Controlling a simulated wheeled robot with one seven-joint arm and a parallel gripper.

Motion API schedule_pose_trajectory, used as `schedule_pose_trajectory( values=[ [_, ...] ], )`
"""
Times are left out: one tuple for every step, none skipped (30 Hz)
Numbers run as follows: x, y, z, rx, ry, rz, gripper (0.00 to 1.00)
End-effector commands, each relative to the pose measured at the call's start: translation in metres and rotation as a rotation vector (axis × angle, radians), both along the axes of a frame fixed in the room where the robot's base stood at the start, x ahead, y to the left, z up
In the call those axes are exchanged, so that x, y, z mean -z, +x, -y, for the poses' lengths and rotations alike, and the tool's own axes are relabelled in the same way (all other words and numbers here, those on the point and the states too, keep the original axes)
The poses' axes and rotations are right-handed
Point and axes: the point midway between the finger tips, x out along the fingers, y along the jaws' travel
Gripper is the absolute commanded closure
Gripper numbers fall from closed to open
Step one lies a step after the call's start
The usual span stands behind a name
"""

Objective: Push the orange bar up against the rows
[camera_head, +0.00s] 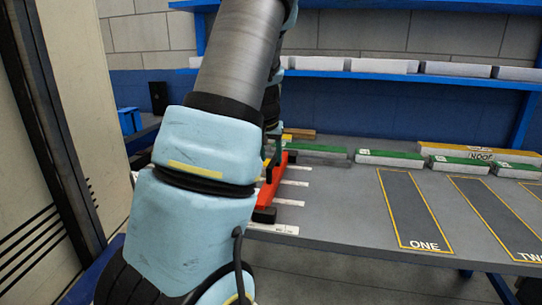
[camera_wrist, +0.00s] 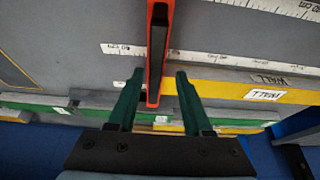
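The orange bar (camera_head: 272,187), with black parts on it, lies on the grey table near its left end, partly hidden behind my arm. It also shows in the wrist view (camera_wrist: 153,92), where its near end sits between my fingers. My gripper (camera_wrist: 157,76) has its two green fingers apart, with a gap on each side of the bar's end. In the head view my arm hides most of the gripper. White marked strips (camera_head: 291,183) lie on the table to the right of the bar; which things are the rows I cannot tell.
Green bars (camera_head: 390,158) and a yellow bar labelled ROOF (camera_head: 480,155) lie along the table's back. A yellow bar labelled WALL (camera_wrist: 235,88) is right of my fingers in the wrist view. Dark panels marked ONE (camera_head: 412,208) and TWO cover the right. Blue shelves stand behind.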

Motion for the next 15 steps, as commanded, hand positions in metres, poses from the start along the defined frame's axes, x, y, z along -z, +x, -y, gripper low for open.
schedule_pose_trajectory(
  values=[
    [0.000,0.000,0.001,0.000,-0.001,0.000,0.50],
    [-0.001,0.000,0.001,0.001,-0.001,0.001,0.50],
    [-0.002,0.000,0.001,0.001,-0.001,0.001,0.50],
    [-0.004,-0.001,0.001,0.002,-0.002,0.001,0.50],
    [-0.006,-0.002,0.001,0.003,-0.001,0.002,0.50],
    [-0.011,-0.004,0.001,0.003,-0.002,0.002,0.50],
    [-0.015,-0.005,0.001,0.003,-0.003,0.003,0.50],
    [-0.020,-0.007,0.000,0.003,-0.003,0.003,0.50],
    [-0.026,-0.009,0.000,0.002,-0.002,0.004,0.50],
    [-0.032,-0.012,-0.001,0.004,-0.003,0.005,0.50],
    [-0.038,-0.014,0.000,0.003,-0.004,0.004,0.50],
    [-0.046,-0.017,-0.002,0.004,-0.003,0.005,0.50],
    [-0.051,-0.019,-0.002,0.003,-0.003,0.005,0.50],
    [-0.057,-0.022,-0.002,0.004,-0.003,0.005,0.50],
    [-0.064,-0.025,-0.003,0.004,-0.002,0.004,0.50]
  ],
)
